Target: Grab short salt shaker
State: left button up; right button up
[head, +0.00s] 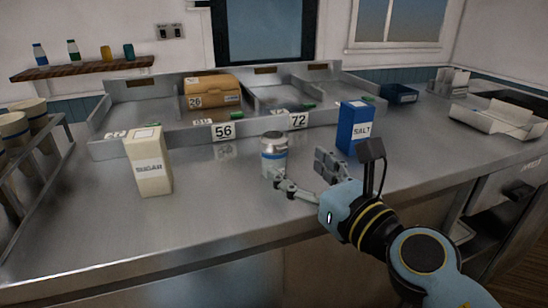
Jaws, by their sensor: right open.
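A short shaker (274,152) with a silver top, a pale body and a blue band stands upright on the steel counter. My right gripper (297,172) comes in from the lower right, with its jaws open and empty. One finger is low in front of the shaker's base and overlaps it in the picture. The other finger is to the right of the shaker, with a gap. I cannot tell whether the near finger touches the shaker. My left gripper is not in view.
A tall blue salt box (354,128) stands behind my right gripper. A cream sugar box (148,161) stands to the left. Behind are steel trays (180,137) with number cards and a brown carton (212,92). A rack with cups (17,132) is at far left.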

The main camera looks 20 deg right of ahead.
aim_at(274, 142)
jog(key=x, duration=0.9)
jog(key=shift+w+r+p, duration=0.25)
jog(key=shift+r+p, duration=0.05)
jog(key=shift+p, duration=0.1)
jog(key=c, duration=1.4)
jog(key=shift+d+r, duration=0.1)
jog(key=shift+r, duration=0.1)
grip_shut()
